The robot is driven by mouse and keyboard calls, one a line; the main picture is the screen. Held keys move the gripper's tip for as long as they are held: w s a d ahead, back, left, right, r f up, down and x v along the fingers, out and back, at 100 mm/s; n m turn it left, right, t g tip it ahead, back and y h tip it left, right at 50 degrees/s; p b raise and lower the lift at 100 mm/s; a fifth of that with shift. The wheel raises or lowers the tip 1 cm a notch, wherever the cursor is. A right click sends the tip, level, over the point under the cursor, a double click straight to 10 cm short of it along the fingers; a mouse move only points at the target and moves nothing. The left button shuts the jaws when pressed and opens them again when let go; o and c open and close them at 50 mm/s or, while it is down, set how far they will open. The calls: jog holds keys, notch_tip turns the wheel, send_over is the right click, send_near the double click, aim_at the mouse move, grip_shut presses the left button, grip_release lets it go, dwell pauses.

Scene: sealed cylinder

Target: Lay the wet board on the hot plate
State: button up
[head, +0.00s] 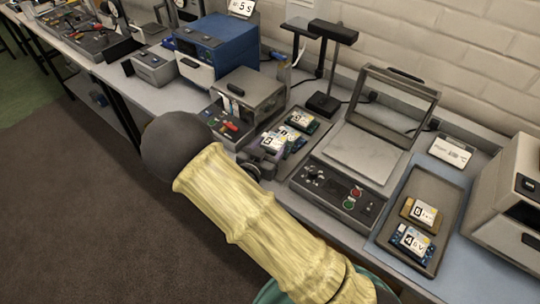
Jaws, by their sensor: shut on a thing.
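My gripper (262,160) is at the end of my yellow-sleeved arm, in the middle of the head view. It is shut on a board (270,141) with a white label, though the fingertips are small and partly hidden. The board is beside other labelled boards (299,119), left of the hot plate; I cannot tell whether it touches them. The hot plate (368,152) seems to be the pale flat surface with a raised frame behind it and a control panel (340,188) in front. Its surface is bare. I cannot tell from the picture which board is wet.
A shallow tray (411,258) at the right holds two labelled boards (424,213). A small sign (450,152) stands behind it. A grey box (249,97) and a blue machine (219,48) stand to the left.

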jog(key=shift+f, duration=0.2)
jog(key=shift+s+f+p, duration=0.15)
jog(key=shift+f+p, duration=0.15)
jog(key=shift+f, duration=1.65)
jog(key=o, duration=1)
jog(key=shift+o, duration=0.2)
jog(key=shift+f, duration=0.25)
jog(key=b+v, duration=0.4)
jog(key=v, duration=1.3)
jog(key=shift+s, duration=0.2)
jog(key=shift+d, duration=0.1)
